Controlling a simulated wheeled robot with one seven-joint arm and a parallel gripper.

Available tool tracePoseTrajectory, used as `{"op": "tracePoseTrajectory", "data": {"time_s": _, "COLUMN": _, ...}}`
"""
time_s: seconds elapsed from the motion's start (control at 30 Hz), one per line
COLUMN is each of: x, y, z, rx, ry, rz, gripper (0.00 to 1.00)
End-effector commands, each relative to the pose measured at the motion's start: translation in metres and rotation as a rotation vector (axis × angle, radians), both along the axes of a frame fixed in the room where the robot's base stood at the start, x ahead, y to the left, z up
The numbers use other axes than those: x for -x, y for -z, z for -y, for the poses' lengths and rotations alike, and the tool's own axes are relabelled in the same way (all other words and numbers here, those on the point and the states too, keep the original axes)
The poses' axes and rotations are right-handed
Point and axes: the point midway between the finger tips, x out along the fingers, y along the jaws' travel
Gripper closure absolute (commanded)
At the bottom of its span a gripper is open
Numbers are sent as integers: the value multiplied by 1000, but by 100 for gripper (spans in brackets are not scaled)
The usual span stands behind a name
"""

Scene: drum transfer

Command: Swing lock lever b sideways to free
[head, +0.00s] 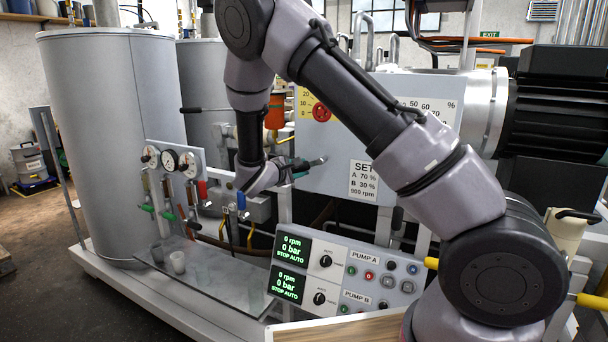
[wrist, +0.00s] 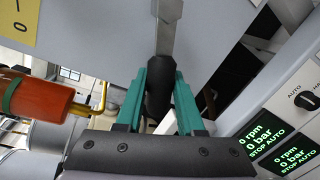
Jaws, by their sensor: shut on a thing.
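A lever with a black grip (wrist: 158,92) and a flat metal shank (wrist: 166,35) runs up from between my fingers in the wrist view. I take it to be lock lever b; no letter shows on it. My gripper (wrist: 160,78) has its teal fingers on both sides of the black grip and is shut on it. In the head view my gripper (head: 298,170) is at the lower left of the grey cabinet with the scales, and the lever's end (head: 319,161) sticks out to the right of the fingers. Where the lever pivots is hard to see.
The control panel (head: 345,270) stands below and right of my gripper. An orange cylinder (wrist: 38,98) is close on the left in the wrist view. Gauges (head: 172,160) and valves are to the left, before a large grey tank (head: 110,90). Another black-handled lever (head: 203,110) is further left.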

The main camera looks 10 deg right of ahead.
Motion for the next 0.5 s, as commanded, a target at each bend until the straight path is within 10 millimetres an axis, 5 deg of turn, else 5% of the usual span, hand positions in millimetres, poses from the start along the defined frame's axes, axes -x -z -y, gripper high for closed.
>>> {"op": "tracePoseTrajectory", "data": {"time_s": 0.5, "x": -3, "y": -26, "z": -5, "rx": -292, "ry": 1, "rz": 212, "gripper": 100}}
